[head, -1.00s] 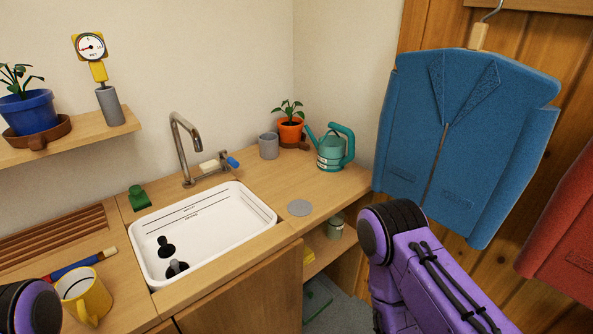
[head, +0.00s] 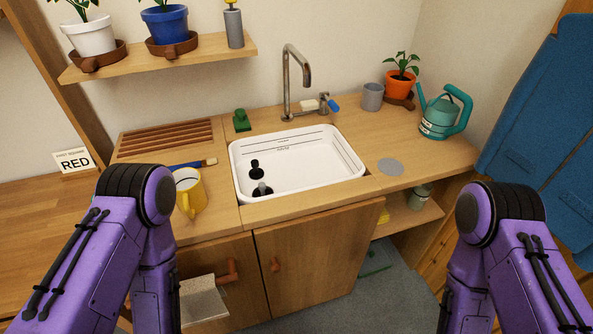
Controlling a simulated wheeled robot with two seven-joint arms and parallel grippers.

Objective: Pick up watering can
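The teal watering can (head: 437,117) stands upright on the right end of the wooden counter, beside an orange pot with a plant. Its spout points up and left, and its loop handle is on the right. Both of my purple arms show at the bottom, left and right, but neither gripper is in the picture. Nothing touches the can.
A white sink basin (head: 300,178) with black items fills the middle counter. A blue jacket (head: 550,150) hangs at right. A shelf (head: 215,50) holds pots.

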